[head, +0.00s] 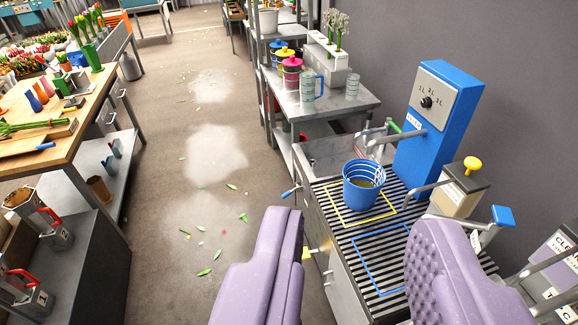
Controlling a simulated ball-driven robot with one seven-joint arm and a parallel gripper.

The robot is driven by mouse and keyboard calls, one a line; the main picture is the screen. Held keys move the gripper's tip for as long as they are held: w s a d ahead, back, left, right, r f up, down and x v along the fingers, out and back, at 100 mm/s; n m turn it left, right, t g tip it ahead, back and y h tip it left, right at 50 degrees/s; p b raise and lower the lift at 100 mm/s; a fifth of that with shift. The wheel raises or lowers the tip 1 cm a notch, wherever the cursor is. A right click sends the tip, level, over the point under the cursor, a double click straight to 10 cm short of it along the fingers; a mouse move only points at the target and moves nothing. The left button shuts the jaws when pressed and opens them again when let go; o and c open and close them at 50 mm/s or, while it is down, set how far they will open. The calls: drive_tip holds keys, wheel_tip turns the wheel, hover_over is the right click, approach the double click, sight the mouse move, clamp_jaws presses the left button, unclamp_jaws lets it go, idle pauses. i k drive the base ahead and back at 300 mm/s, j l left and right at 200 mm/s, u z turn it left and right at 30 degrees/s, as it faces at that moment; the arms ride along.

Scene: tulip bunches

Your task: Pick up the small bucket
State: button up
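The small bucket (358,195) is blue with pale bands around its upper part and some dark greenish content inside. It stands upright on the slatted metal drain grate (345,240), within the yellow outlined rectangle. My gripper (350,245) shows as two purple padded fingers at the bottom of the head view, spread wide apart. Nothing is between the fingers' pads. The bucket is beyond the fingertips, apart from them. An empty blue outlined rectangle (362,262) lies on the grate nearer to me.
A blue dispenser with a dial (437,110) stands behind the bucket, its spout close by. A beige box with a yellow knob (462,188) is to the right. A steel shelf with cups (335,100) is beyond. Petals and leaves litter the open floor (200,210) at left.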

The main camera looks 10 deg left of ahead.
sight(364, 179)
drive_tip(key=i+j+u, duration=0.1)
drive_tip(key=i+u, duration=0.2)
drive_tip(key=i, duration=0.25)
drive_tip(key=i+u, duration=0.35)
drive_tip(key=i, duration=0.25)
drive_tip(key=i+z, duration=0.45)
drive_tip(key=i+j+z, duration=0.25)
drive_tip(key=i+z, duration=0.15)
drive_tip(key=i+j+z, duration=0.9)
drive_tip(key=k+l, duration=0.05)
drive_tip(key=l, duration=0.05)
